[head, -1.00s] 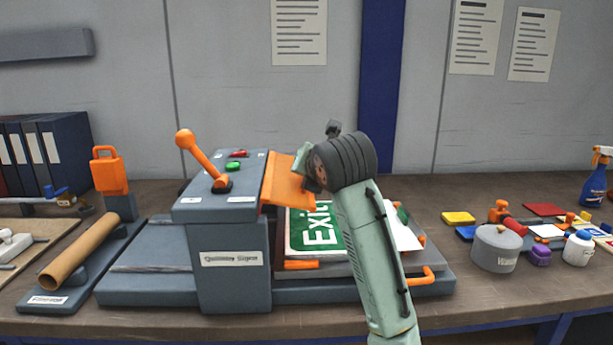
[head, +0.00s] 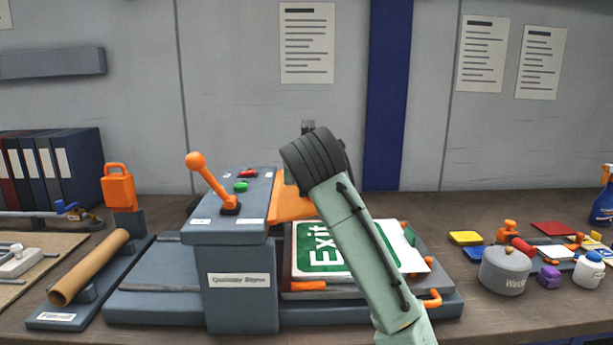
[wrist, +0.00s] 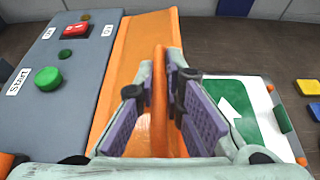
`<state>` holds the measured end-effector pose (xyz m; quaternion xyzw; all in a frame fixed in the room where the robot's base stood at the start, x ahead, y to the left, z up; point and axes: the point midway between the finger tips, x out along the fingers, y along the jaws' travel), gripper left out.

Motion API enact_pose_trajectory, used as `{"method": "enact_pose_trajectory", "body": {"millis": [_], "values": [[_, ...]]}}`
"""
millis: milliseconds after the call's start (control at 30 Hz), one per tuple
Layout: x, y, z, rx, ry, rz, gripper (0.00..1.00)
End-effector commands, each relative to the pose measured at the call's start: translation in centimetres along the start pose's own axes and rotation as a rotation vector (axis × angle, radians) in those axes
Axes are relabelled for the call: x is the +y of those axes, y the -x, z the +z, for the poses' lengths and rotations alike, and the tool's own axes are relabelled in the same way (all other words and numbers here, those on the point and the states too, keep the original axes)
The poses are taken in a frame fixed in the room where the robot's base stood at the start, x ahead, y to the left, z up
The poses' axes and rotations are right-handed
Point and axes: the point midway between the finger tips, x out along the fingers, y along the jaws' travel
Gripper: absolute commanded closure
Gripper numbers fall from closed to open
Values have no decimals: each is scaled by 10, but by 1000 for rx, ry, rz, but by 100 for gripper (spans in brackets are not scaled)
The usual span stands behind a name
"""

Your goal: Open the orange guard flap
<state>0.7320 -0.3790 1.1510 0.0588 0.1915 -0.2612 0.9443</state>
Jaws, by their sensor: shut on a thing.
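The orange guard flap (head: 288,205) is on the right side of the grey press housing (head: 228,238). It looks raised, near level with the housing top. In the wrist view the flap (wrist: 136,50) stretches ahead of my gripper, with an upright orange rib (wrist: 159,88) on it. My gripper (wrist: 160,104) is shut on this rib, one purple pad on each side. In the head view my dark wrist hides the fingers and part of the flap. A green and white Exit sign (head: 313,259) lies on the bed to the right of the housing.
An orange lever (head: 212,180), a green button (head: 240,186) and a red button (head: 248,173) are on the housing top. A cardboard tube (head: 88,267) lies at left.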

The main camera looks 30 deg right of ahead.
Motion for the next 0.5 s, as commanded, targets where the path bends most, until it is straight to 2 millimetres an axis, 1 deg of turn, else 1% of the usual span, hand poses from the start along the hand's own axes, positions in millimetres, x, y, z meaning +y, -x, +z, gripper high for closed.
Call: {"method": "enact_pose_trajectory", "body": {"millis": [167, 200, 300, 333, 500], "values": [[0, 0, 1, -5, -1, 1, 100], [0, 0, 1, -5, -1, 1, 90], [0, 0, 1, -4, -2, 1, 83], [0, 0, 1, -3, -2, 1, 82], [0, 0, 0, -1, -2, 1, 82]]}}
